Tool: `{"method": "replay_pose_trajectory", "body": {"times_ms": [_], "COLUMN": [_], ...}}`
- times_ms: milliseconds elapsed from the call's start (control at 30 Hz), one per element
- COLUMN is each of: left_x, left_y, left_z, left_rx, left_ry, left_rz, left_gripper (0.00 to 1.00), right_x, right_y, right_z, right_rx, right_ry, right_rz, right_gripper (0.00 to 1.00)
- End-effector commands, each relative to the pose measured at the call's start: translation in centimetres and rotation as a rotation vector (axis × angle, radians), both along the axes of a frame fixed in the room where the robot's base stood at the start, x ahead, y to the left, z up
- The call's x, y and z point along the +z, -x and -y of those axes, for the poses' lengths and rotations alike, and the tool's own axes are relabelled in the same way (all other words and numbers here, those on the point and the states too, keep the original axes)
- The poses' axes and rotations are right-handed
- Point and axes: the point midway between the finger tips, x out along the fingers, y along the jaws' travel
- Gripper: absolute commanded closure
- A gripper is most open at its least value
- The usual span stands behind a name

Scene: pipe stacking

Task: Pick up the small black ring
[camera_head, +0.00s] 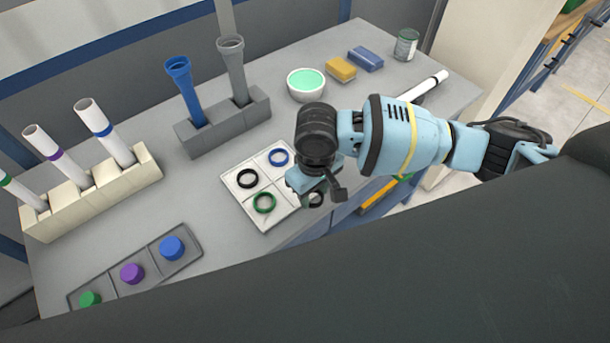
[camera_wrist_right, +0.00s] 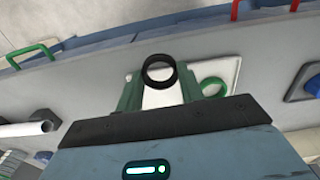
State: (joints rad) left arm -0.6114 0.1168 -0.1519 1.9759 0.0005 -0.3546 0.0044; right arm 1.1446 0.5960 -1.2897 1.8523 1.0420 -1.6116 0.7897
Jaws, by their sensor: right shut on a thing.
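A small black ring (camera_wrist_right: 160,71) is between the two green fingers of my right gripper (camera_wrist_right: 160,92) in the wrist view. In the head view the same ring (camera_head: 316,199) shows partly, below the gripper near the front edge of the table. My right gripper is shut on it. The ring appears raised above the white tray (camera_head: 232,190). On the tray lie another black ring (camera_head: 247,179), a green ring (camera_head: 264,203) and a blue ring (camera_head: 279,157). My left gripper is in neither view.
A grey rack (camera_head: 225,128) with a blue and a grey pipe stands behind the tray. A cream rack (camera_head: 95,202) with white pipes is at left. A holder (camera_head: 150,250) with coloured caps lies front left. A bowl (camera_head: 306,86) and sponges (camera_head: 341,70) are farther back.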

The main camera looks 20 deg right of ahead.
Motion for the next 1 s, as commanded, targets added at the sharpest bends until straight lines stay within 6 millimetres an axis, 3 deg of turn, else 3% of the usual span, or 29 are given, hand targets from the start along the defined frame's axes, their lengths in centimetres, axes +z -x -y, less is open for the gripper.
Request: {"method": "replay_pose_trajectory", "body": {"times_ms": [200,500,800,1000], "left_x": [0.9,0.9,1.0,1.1], "left_y": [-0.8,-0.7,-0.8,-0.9], "left_z": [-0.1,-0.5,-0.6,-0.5], "left_rx": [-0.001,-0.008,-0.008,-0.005], "left_ry": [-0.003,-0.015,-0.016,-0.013], "left_rz": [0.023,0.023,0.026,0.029], "left_gripper": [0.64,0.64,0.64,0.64], "right_x": [0.7,0.9,1.3,5.4], "right_y": [5.2,8.8,8.8,5.5], "right_z": [0.5,0.9,1.2,3.8], "right_rx": [0.002,0.000,-0.017,-0.167], "right_ry": [0.000,0.001,0.002,0.014], "right_rz": [0.002,0.001,0.002,0.009], "right_gripper": [0.83,0.83,0.83,0.83]}}
